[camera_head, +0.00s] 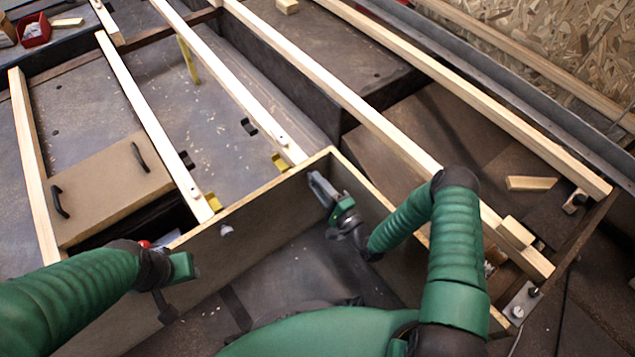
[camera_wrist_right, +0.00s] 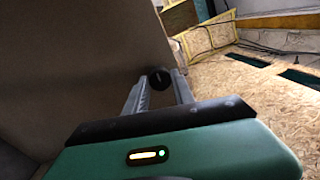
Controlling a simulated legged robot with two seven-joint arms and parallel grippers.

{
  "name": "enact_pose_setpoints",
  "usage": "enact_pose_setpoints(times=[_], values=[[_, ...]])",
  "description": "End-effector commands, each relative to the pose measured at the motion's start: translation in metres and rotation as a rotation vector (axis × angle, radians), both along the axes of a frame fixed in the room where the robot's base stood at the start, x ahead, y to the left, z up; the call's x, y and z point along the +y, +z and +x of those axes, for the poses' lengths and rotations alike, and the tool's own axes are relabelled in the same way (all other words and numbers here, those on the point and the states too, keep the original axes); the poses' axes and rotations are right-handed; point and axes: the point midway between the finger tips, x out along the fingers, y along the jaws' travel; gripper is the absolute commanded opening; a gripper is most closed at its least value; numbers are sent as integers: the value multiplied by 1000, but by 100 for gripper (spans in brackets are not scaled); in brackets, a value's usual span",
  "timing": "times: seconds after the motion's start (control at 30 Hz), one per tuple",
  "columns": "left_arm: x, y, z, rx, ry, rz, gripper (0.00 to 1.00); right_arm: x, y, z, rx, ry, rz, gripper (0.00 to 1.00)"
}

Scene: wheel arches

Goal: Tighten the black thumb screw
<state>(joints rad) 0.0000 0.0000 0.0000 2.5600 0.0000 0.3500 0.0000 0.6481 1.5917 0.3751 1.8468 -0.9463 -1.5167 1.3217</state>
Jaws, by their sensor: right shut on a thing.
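The black thumb screw (camera_wrist_right: 158,78) shows as a round dark knob between my right fingertips in the right wrist view, against a brown-grey panel. My right gripper (camera_wrist_right: 157,85) is shut on it. In the head view my right gripper (camera_head: 320,188) is at the inner face of the long upright panel (camera_head: 265,218), close to its far corner, and it hides the screw there. My left gripper (camera_head: 167,308) hangs below the green left wrist, in front of the same panel. Its fingers are small and dark, so I cannot tell whether they are open.
A small pale knob (camera_head: 226,230) sits on the panel left of my right gripper. Long wooden slats (camera_head: 330,85) cross the frame behind it. A brown lid with black handles (camera_head: 112,190) lies at left. A metal bracket with knobs (camera_head: 522,302) is at lower right.

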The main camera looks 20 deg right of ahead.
Motion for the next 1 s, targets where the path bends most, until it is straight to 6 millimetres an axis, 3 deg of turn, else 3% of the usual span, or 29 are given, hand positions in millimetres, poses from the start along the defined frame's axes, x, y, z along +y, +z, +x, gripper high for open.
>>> enact_pose_setpoints(times=[1.0], values=[[0, -9, 0, 0, 0, 0, 36, 1, -7, -3, 343, -9, 907, 0]])
